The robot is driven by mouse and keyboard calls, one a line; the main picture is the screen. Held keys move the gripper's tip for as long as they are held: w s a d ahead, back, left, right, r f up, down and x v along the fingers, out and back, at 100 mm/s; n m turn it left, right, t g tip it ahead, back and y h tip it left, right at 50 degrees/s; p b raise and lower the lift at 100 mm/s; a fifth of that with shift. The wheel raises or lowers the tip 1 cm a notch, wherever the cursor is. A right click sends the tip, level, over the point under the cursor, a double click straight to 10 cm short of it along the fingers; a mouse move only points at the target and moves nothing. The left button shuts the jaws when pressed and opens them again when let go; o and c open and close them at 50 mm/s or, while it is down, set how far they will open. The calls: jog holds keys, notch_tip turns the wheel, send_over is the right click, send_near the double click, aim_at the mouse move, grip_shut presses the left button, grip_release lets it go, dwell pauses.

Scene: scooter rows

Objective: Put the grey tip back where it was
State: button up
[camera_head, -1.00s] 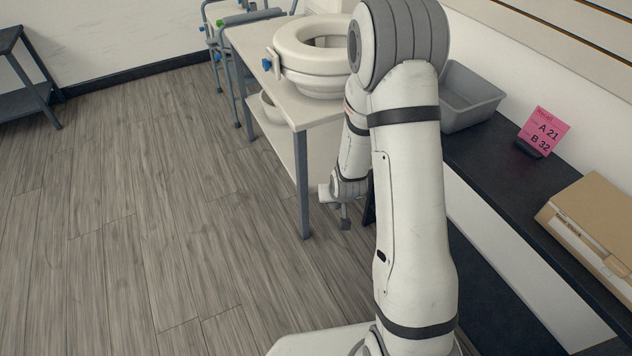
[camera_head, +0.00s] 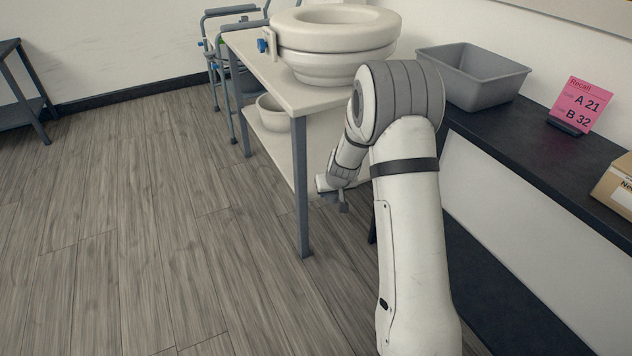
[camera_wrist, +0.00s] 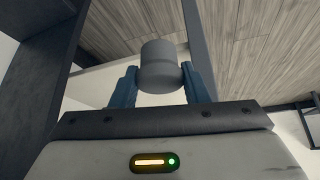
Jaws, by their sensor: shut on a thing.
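The grey tip (camera_wrist: 159,67), a short stepped cylinder, is held between the two blue fingers of my gripper (camera_wrist: 160,88) in the wrist view. The fingers are closed on its sides. In the head view my gripper (camera_head: 342,203) hangs low beside the right part of the white table, clear of the floor, with a small grey piece at its end. A grey-framed walking aid or chair (camera_head: 229,11) stands behind the table. Its feet are partly hidden, and I cannot tell which leg lacks a tip.
The white table (camera_head: 262,72) carries a raised toilet seat (camera_head: 335,62); a bowl (camera_head: 272,112) sits on its lower shelf. A dark counter (camera_head: 560,165) at right holds a grey bin (camera_head: 475,78), a pink recall card (camera_head: 581,103) and a box.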

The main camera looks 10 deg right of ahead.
jog(key=w+f, duration=0.6)
jog(key=w, duration=0.1)
jog(key=shift+n, duration=0.3)
jog(key=w, duration=0.5)
jog(key=w+b, duration=0.1)
jog(key=w, duration=0.5)
jog(key=w+a+f+b, duration=0.1)
jog(key=w, duration=0.4)
jog(key=shift+w, duration=0.15)
jog(key=shift+w+a+r+b, duration=0.15)
jog(key=shift+w+b, duration=0.25)
jog(key=shift+w, duration=0.25)
jog(key=shift+w, duration=0.1)
jog(key=shift+w, duration=0.15)
jog(key=shift+f+b, duration=1.25)
jog(key=shift+f, duration=0.6)
jog(key=o, duration=1)
